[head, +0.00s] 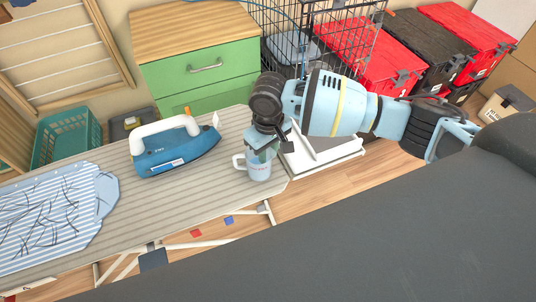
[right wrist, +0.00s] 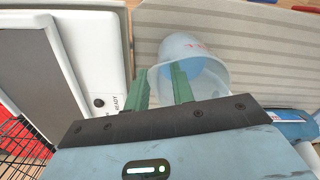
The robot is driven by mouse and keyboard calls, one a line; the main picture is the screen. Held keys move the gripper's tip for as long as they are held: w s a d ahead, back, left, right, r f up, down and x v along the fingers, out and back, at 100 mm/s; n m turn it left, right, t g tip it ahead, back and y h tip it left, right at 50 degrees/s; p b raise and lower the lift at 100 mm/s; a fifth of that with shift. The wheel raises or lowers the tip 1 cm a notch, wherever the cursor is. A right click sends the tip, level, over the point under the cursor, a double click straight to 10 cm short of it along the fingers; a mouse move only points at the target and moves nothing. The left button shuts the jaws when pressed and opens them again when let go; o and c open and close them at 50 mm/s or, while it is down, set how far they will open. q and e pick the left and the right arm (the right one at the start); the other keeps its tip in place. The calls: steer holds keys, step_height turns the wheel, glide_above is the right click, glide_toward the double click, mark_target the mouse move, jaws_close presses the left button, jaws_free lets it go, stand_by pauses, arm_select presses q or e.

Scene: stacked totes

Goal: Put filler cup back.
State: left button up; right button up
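The filler cup (head: 259,172) is a pale blue, see-through cup with a handle on its left side. It stands upright on the striped ironing board (head: 215,188), near the board's right end. My right gripper (head: 264,148) points down at the cup's top. In the right wrist view, the green fingers of my right gripper (right wrist: 161,85) are apart. One finger overlaps the mouth of the cup (right wrist: 212,72) and the other is just outside its left rim. Whether either finger touches the cup I cannot tell. My left gripper is not in view.
A blue steam iron (head: 178,154) with a white handle stands left of the cup. A striped shirt (head: 45,212) lies at the board's left. A white appliance (head: 322,160) stands right of the board's end. A green drawer cabinet (head: 205,72) and wire cage (head: 345,45) stand behind.

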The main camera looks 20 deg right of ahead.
step_height(320, 180, up, 10)
steer(key=shift+r+p, duration=0.15)
steer(key=shift+p, duration=0.4)
stand_by(1.2)
